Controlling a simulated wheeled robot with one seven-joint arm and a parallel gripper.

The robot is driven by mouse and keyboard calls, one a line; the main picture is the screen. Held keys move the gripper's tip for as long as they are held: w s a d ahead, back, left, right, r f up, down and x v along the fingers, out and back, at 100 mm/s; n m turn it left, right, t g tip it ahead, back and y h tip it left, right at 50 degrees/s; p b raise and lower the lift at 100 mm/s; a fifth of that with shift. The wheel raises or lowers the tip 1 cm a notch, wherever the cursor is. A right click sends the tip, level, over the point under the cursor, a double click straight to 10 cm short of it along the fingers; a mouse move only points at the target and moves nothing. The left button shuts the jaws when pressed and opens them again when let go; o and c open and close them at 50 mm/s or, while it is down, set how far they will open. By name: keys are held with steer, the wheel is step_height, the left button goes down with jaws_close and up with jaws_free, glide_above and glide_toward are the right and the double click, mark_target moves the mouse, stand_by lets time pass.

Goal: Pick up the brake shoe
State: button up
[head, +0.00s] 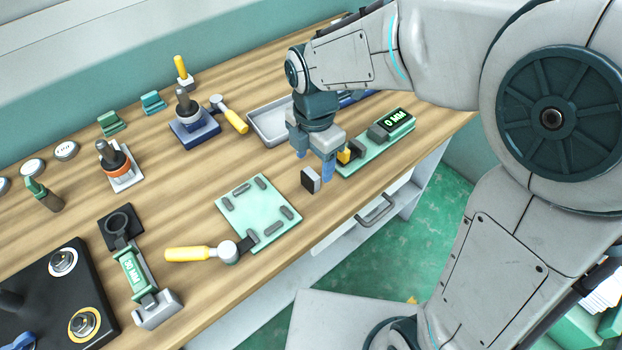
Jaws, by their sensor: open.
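A small block with a dark face and a pale side, which looks like the brake shoe (311,181), stands on the wooden bench near its front edge. My gripper (314,164) points down with its two blue fingers apart. It is just behind and above the block in the head view. The right fingertip appears very close to the block's right side. I cannot tell whether it touches. Nothing shows held between the fingers.
A green gauge reading 0 MM (377,143) with a yellow part lies right beside my gripper. A pale green plate (258,212) with dark pads lies to the left, next to a yellow-handled tool (203,253). A grey tray (268,127) is behind. The bench's front edge is close.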

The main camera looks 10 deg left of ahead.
mark_target(310, 174)
steer(key=shift+s+a+f, duration=0.1)
steer(key=shift+a+f, duration=0.05)
steer(key=shift+f, duration=1.2)
steer(key=shift+s+a+f, duration=0.1)
steer(key=shift+a+f, duration=0.05)
steer(key=shift+f, duration=1.2)
steer(key=c, duration=1.1)
